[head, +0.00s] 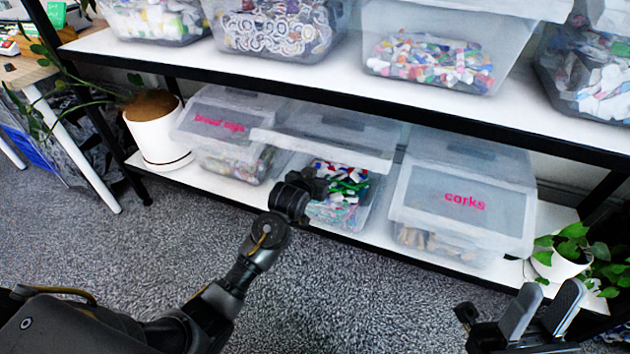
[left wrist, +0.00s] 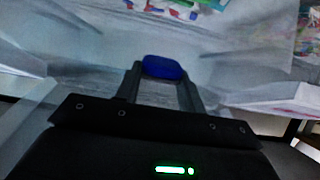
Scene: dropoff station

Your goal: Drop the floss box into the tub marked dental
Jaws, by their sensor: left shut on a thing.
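The floss box (left wrist: 163,68) shows as a small dark blue block in the left wrist view, between the two fingers of my left gripper (left wrist: 162,82), which is shut on it. In the head view my left gripper (head: 318,185) is at the front of an open translucent tub (head: 375,200) in the middle of the lower shelf. This tub holds small colourful items; no label on it is readable. The gripper hides part of its contents, and the floss box cannot be made out there. My right gripper (head: 549,292) is open and empty at the lower right.
A closed tub with a red label (head: 225,130) stands to the left and a tub marked corks (head: 462,200) to the right. Potted plants (head: 153,125) stand at both shelf ends. The upper shelf (head: 330,80) with more tubs overhangs. The carpet in front is clear.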

